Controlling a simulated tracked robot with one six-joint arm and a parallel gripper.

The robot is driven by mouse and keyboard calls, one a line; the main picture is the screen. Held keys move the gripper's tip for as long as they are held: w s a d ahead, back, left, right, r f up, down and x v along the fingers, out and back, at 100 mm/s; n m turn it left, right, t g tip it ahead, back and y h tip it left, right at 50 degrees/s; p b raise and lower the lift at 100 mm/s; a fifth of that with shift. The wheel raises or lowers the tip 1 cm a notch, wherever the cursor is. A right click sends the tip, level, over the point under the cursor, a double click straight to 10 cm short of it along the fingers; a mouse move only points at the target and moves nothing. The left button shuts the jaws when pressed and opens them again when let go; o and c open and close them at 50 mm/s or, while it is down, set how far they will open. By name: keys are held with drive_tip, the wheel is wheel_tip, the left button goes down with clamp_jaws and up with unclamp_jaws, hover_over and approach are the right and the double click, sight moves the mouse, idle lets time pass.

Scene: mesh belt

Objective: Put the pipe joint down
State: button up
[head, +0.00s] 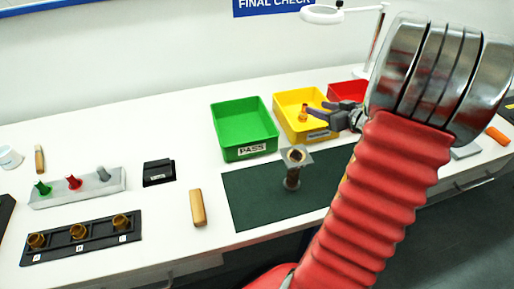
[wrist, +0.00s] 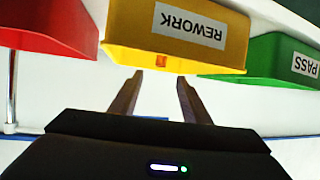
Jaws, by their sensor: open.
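A copper-coloured pipe joint (head: 303,113) shows inside the yellow bin (head: 290,128). In the wrist view the bin (wrist: 120,30) bears a REWORK label, and a small orange patch (wrist: 161,61), perhaps the joint, shows at its edge between my fingers. My gripper (head: 309,117) is open at the right side of the yellow bin, its fingers pointing left toward the joint. In the wrist view my gripper (wrist: 160,80) has its fingers apart with nothing held between them. I cannot tell whether a finger touches the joint.
A green PASS bin (head: 243,152) stands left of the yellow one, a red bin (head: 350,90) right. A stand with a square plate (head: 292,180) is on the green mat (head: 250,205). A black tray (head: 60,250) holds several brass joints. A lamp (head: 322,14) hangs behind.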

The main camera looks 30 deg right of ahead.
drive_tip(key=w+a+r+h, duration=0.3)
drive_tip(key=w+a+r, duration=0.15)
drive_tip(key=r, duration=0.25)
drive_tip(key=a+r+m+g+h, duration=0.1)
drive_tip(key=a+r+g+h, duration=0.15)
drive_tip(key=a+r, duration=0.45)
drive_tip(key=s+a+f+g+y, duration=0.1)
drive_tip(key=s+a+f+y, duration=0.1)
drive_tip(key=s+a, duration=0.4)
drive_tip(key=s+a+f+n+g+y, duration=0.1)
drive_tip(key=s+a, duration=0.4)
drive_tip(key=a, duration=1)
drive_tip(key=s+a+f+n+g+y, duration=0.1)
drive_tip(key=s+a+f+g+y, duration=0.2)
drive_tip(key=s+a, duration=0.3)
drive_tip(key=a+y, duration=0.1)
drive_tip(key=a, duration=0.3)
drive_tip(key=shift+s+a+f, duration=0.2)
drive_tip(key=shift+s+f, duration=0.1)
drive_tip(key=shift+s, duration=0.05)
